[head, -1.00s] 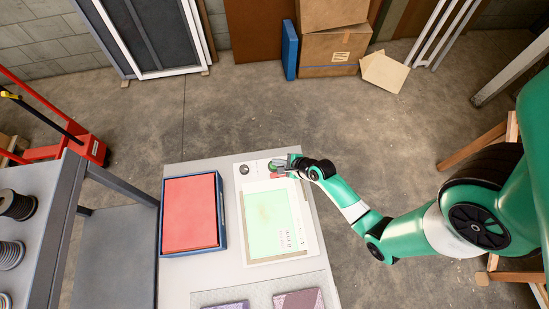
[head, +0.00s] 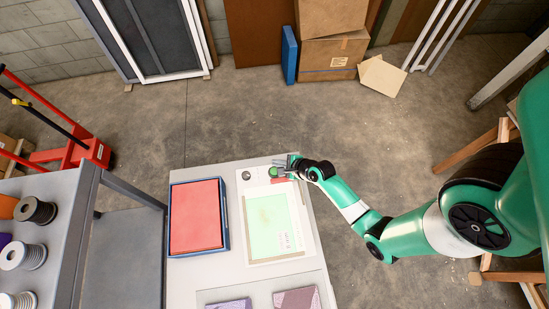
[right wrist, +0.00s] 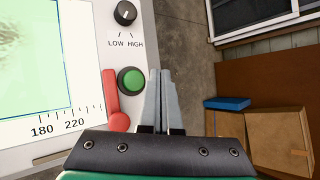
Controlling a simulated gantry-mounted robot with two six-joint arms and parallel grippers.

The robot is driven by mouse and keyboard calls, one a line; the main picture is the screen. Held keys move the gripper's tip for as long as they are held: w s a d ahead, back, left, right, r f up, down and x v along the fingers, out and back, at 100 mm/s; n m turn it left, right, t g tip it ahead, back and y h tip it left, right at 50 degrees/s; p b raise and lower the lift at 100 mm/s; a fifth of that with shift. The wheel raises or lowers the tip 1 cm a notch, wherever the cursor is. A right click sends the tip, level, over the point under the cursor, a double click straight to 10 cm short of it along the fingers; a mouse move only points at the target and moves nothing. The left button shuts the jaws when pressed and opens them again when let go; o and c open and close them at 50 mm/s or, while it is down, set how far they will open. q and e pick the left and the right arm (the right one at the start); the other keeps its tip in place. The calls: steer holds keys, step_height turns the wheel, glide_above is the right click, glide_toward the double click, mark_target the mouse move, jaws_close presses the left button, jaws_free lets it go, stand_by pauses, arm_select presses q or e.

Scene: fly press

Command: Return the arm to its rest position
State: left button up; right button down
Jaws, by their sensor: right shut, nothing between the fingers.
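My right arm (head: 352,207) is green and reaches in from the right over the table (head: 190,290). My right gripper (head: 282,164) is over the far right corner of the white machine (head: 302,240), by its green button (head: 273,171). In the right wrist view the gripper (right wrist: 163,75) is shut and empty, its fingertips beside the green button (right wrist: 131,80). A red lever or handle (right wrist: 113,100) is left of the fingers. Whether the fingers touch the machine I cannot tell. My left gripper is not in view.
A blue tray with a red top (head: 196,215) lies left of the machine. Two patterned packs (head: 297,299) lie at the near edge. A grey shelf with several spools (head: 36,212) is at the left. Cardboard boxes (head: 333,55) stand at the back; the floor between is clear.

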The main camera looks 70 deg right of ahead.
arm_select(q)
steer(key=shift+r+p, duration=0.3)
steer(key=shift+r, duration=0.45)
arm_select(e)
steer(key=shift+r, duration=0.7)
